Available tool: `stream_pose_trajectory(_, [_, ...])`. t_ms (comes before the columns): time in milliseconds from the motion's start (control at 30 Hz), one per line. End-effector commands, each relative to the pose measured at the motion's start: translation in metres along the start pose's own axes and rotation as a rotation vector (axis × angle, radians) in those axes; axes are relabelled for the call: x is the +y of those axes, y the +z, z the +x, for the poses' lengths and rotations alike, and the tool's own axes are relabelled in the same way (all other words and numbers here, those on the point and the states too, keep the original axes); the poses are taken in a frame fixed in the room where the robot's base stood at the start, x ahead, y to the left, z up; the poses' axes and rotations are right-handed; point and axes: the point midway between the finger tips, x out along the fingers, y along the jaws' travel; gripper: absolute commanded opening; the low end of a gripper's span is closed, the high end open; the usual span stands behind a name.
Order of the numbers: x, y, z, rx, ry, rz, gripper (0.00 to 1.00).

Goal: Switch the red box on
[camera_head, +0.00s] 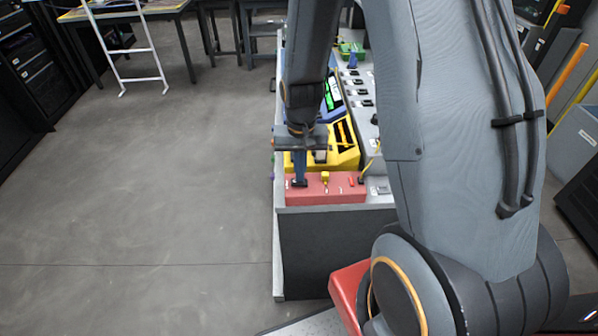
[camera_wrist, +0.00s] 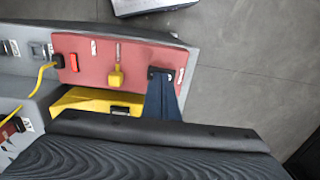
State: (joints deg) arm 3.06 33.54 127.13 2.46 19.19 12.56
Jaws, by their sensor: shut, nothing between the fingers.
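The red box (camera_head: 330,188) sits at the near end of the bench, and its red top face also fills the upper middle of the wrist view (camera_wrist: 135,60). It carries a yellow lever (camera_wrist: 115,75), a small red switch (camera_wrist: 71,62) with a yellow cable beside it, and a dark fitting at its right end. My gripper (camera_head: 299,182) is shut, with its dark blue fingers pointing down at that right-end fitting in the wrist view (camera_wrist: 160,75). The fingertips overlap the fitting; I cannot tell whether they touch it. The fingers hide part of the fitting.
A yellow box (camera_head: 345,150) stands right behind the red box. A grey panel with switches (camera_head: 362,95) and a green tray (camera_head: 351,50) lie farther along the bench. Open floor (camera_head: 170,190) lies to the left. A yellow cable (camera_wrist: 42,78) runs beside the red box.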

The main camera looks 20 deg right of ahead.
Motion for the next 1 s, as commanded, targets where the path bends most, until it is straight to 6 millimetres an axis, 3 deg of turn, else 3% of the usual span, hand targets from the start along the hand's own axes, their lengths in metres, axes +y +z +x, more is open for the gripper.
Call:
stream_pose_trajectory(267, [0.002,0.000,-0.023,0.001,0.000,0.000,0.00])
stream_pose_trajectory(1000, [0.013,-0.002,-0.123,0.003,-0.001,-0.001,0.00])
